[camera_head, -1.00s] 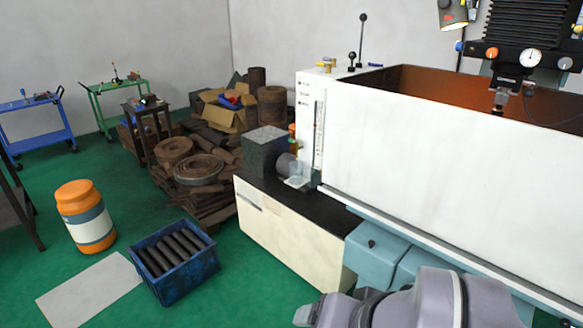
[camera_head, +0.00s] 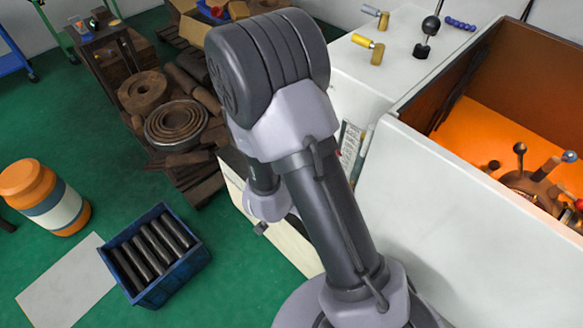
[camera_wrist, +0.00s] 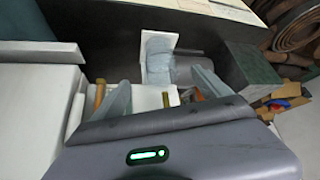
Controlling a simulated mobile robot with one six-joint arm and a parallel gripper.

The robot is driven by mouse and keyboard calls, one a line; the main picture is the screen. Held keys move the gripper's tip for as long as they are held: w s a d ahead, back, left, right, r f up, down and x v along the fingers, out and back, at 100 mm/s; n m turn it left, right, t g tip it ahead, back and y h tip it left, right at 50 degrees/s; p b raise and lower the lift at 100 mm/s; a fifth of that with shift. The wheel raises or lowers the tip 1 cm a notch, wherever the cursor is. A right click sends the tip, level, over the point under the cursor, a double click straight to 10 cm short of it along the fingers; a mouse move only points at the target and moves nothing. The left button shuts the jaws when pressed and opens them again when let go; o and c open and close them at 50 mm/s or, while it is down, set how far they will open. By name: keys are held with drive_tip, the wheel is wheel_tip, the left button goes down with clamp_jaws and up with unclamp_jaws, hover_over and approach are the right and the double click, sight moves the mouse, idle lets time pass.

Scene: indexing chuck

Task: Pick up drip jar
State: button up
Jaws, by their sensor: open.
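A pale bluish, partly see-through vessel, which looks like the drip jar (camera_wrist: 160,64), shows in the wrist view beside a white plate-like piece (camera_wrist: 153,37) over a dark surface. My gripper (camera_wrist: 161,80) is open, its two pale fingers apart to the left and right of the vessel's near end in the picture. I cannot tell whether the vessel is between the fingers or beyond them; no contact shows. In the head view my arm hides the vessel and the gripper's fingers.
The white machine wall (camera_head: 440,215) stands close on the right of my arm. A dark stone block (camera_wrist: 247,72) is right of the vessel in the wrist view. A blue crate (camera_head: 155,255) of dark bars and an orange-and-white drum (camera_head: 45,197) stand on the green floor.

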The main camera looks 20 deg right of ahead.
drive_tip(key=b+x, duration=0.1)
drive_tip(key=x, duration=0.2)
drive_tip(key=b+x, duration=0.1)
drive_tip(key=x, duration=0.2)
drive_tip(key=s+b+x, duration=0.1)
drive_tip(key=x, duration=0.2)
drive_tip(key=shift+w+a+f+b, duration=0.15)
drive_tip(key=shift+f+b, duration=0.15)
drive_tip(key=shift+f, duration=0.15)
drive_tip(key=b+x, duration=0.1)
drive_tip(key=x, duration=0.2)
drive_tip(key=b+x, duration=0.1)
drive_tip(key=x, duration=0.2)
drive_tip(key=shift+w+r+b, duration=0.2)
drive_tip(key=shift+w+b, duration=0.15)
drive_tip(key=shift+r, duration=0.1)
drive_tip(key=c, duration=1.5)
